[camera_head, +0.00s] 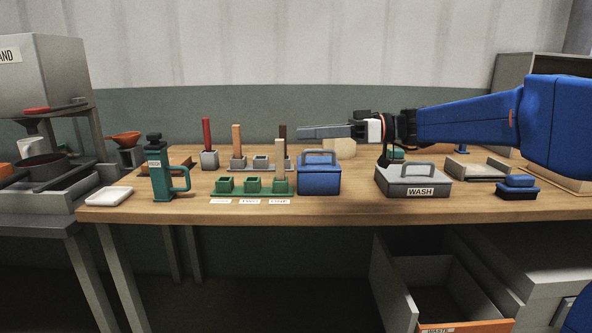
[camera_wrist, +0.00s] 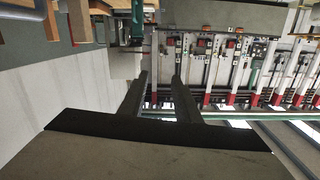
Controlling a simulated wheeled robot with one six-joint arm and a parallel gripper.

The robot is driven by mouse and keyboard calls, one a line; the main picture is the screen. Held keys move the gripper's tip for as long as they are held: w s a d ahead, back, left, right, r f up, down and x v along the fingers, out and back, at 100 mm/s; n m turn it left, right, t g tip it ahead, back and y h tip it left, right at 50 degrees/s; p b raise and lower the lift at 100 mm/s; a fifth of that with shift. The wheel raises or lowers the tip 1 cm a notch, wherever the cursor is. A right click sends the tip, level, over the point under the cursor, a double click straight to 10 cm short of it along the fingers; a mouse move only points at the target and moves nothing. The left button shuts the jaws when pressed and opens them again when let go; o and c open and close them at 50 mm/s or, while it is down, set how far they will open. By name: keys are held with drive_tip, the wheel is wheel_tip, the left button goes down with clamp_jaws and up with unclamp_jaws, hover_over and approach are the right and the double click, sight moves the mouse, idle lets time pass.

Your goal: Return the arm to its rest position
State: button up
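My arm reaches in from the right above the table in the head view. The blue box (camera_head: 319,178) with a handle stands on the table below the gripper. A grey box (camera_head: 413,183) labelled WASH stands below my wrist.
The wooden table (camera_head: 345,207) also holds green blocks (camera_head: 252,185), a teal jug (camera_head: 160,175), a white pad (camera_head: 109,196) and a blue-black block (camera_head: 517,187). A hopper machine (camera_head: 45,75) stands at left. An open drawer (camera_head: 395,285) lies below the table.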

drive_tip(key=s+d+f+m+t+h, duration=0.1)
drive_tip(key=s+d+f+m+h, duration=0.3)
drive_tip(key=s+f, duration=0.45)
drive_tip(key=s+d+f+m+h, duration=0.4)
drive_tip(key=s+f+m+h, duration=0.1)
drive_tip(key=s+f, duration=0.35)
drive_tip(key=s+d+f+m+t+h, duration=0.1)
drive_tip(key=s+d+f+m+h, duration=0.2)
drive_tip(key=s+d+f, duration=0.3)
drive_tip(key=s+d+f+m+t+h, duration=0.2)
drive_tip(key=s+d+f+m+h, duration=0.2)
drive_tip(key=d+f, duration=0.5)
drive_tip(key=shift+s+d+h, duration=0.6)
drive_tip(key=shift+s+d, duration=0.55)
drive_tip(key=shift+d, duration=0.1)
